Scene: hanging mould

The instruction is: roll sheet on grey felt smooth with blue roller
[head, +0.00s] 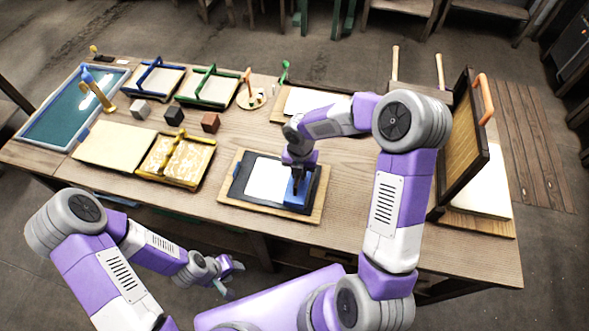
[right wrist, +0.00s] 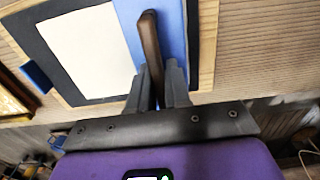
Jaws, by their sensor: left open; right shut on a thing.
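A white sheet (head: 267,181) lies on a dark grey felt (head: 240,187) set on a wooden board (head: 229,197) at the table's front middle. The sheet also shows in the right wrist view (right wrist: 90,50). My right gripper (head: 297,178) is shut on the brown handle (right wrist: 149,45) of the blue roller (head: 296,196). The roller is at the right side of the felt, along the sheet's right edge; its blue body shows beside the handle in the right wrist view (right wrist: 174,40). My left gripper (head: 230,278) is open and empty, low in front of the table.
A yellow-framed patterned tray (head: 146,174) and a pale board (head: 110,135) stand left of the felt. A blue-rimmed basin (head: 35,137) is at far left. An upright framed screen (head: 445,188) stands at the right. Small blocks (head: 211,122) sit behind.

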